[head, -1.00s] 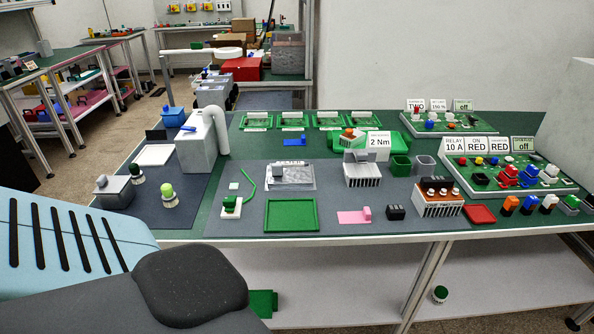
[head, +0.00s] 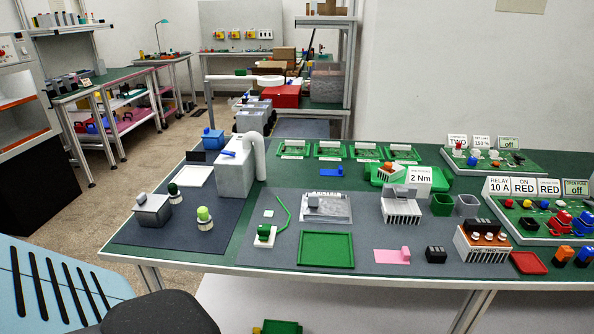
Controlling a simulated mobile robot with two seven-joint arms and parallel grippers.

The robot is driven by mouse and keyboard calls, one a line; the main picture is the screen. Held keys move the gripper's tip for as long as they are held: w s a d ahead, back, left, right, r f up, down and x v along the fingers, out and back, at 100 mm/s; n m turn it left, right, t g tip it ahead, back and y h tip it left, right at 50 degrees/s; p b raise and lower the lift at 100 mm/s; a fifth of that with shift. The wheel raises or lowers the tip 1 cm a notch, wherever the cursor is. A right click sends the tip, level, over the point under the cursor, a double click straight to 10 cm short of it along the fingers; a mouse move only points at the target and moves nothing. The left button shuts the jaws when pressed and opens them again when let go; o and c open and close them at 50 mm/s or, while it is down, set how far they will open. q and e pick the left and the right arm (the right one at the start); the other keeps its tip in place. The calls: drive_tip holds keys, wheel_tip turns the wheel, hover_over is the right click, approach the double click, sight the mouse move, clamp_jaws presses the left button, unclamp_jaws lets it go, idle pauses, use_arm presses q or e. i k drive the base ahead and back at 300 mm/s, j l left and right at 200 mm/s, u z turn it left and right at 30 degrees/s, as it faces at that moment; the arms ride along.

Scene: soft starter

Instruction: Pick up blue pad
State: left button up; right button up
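A small flat blue pad (head: 331,173) lies on the green part of the workbench (head: 285,162), in front of the row of green circuit boards. A small raised blue piece shows at its right end. It is clear of other objects and nothing covers it. Neither of my grippers is in the head view.
A pink pad (head: 391,256), a green tray (head: 326,249) and a finned heat sink (head: 401,207) stand nearer the front edge. A grey box with a white pipe (head: 236,172) rises left of the pad.

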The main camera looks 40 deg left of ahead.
sight(339, 173)
drive_tip(key=i+j+u, duration=0.15)
drive_tip(key=u, duration=0.25)
drive_tip(key=i+u, duration=0.6)
drive_tip(key=u, duration=0.15)
drive_tip(key=i+l, duration=0.1)
drive_tip(key=i, duration=0.3)
drive_tip(key=i+l+u, duration=0.15)
drive_tip(key=i, duration=0.25)
drive_tip(key=k+j+z, duration=0.45)
drive_tip(key=k, duration=0.2)
